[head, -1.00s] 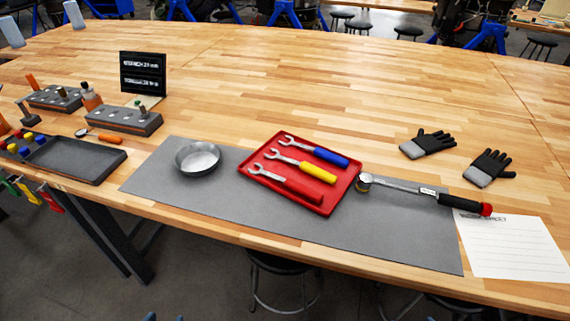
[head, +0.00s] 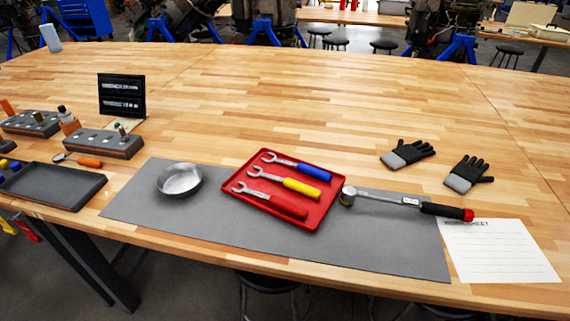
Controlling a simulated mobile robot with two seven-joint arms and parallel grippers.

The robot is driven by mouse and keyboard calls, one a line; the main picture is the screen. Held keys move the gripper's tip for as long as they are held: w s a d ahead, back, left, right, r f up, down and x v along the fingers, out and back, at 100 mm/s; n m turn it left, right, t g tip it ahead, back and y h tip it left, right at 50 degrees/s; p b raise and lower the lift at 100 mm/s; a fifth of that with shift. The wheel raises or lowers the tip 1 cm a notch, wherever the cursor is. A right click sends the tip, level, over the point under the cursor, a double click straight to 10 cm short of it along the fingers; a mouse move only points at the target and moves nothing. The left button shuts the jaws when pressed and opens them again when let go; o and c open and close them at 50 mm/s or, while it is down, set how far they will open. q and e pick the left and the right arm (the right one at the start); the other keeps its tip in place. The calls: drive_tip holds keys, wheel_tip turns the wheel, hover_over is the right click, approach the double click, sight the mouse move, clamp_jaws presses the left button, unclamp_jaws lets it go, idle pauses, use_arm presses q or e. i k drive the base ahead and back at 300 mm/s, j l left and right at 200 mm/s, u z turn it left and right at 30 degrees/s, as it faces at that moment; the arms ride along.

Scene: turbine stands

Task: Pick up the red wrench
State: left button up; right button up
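The red wrench (head: 275,204) has a red handle and a silver open-end head pointing left. It lies in the red tray (head: 322,216), nearest the tray's front edge. A yellow-handled wrench (head: 285,183) lies in the middle and a blue-handled wrench (head: 299,167) at the back. The tray sits on a grey mat (head: 195,226) on the wooden table. Neither of my grippers shows in the head view.
A round metal bowl (head: 180,180) is left of the tray. A torque wrench (head: 395,199) lies to its right, with gloves (head: 408,153) behind and a paper sheet (head: 500,250) at right. A dark tray (head: 50,186) and socket holders (head: 103,142) stand left.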

sight(300, 213)
drive_tip(key=j, duration=1.6)
drive_tip(key=i+z, duration=0.05)
